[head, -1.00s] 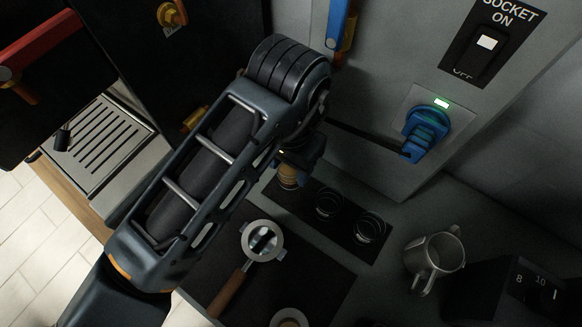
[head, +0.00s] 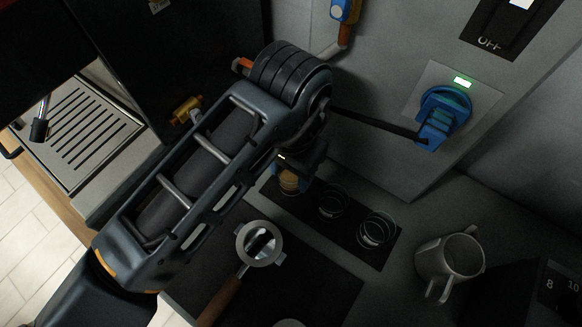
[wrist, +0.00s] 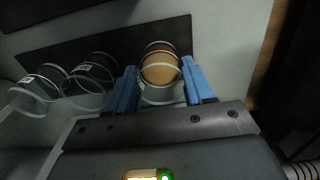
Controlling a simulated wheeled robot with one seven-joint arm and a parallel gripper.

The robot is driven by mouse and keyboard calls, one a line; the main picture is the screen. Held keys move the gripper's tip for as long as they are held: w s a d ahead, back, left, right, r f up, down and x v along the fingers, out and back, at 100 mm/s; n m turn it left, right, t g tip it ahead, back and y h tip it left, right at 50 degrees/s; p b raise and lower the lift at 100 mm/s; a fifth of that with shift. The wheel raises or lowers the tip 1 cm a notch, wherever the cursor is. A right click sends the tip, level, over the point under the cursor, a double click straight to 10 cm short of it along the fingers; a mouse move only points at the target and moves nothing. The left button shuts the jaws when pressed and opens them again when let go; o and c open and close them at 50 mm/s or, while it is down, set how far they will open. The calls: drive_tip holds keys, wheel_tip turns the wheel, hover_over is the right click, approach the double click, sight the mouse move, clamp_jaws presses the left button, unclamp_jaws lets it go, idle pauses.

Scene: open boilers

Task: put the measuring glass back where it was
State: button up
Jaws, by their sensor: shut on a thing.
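The measuring glass (head: 288,184) has brown-yellow contents and stands about upright at the far-left end of a narrow black mat (head: 345,238). My gripper (wrist: 160,88) is shut on this glass, with one blue finger on each side of it in the wrist view. The gripper (head: 300,165) partly hides the glass in the head view. I cannot tell whether its base touches the mat. Two empty clear glasses stand on the same mat: a middle one (head: 333,203) and an outer one (head: 378,230). Both also show left of my gripper in the wrist view.
A portafilter (head: 259,244) lies on a larger dark mat in front. A metal pitcher (head: 448,258) stands to the right. A blue plug (head: 441,116) sits in the wall panel behind, its dark cable running near my gripper. A slotted drip tray (head: 85,135) is at left.

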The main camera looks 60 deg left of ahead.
drive_tip(key=o, duration=1.2)
wheel_tip(320, 180, up, 12)
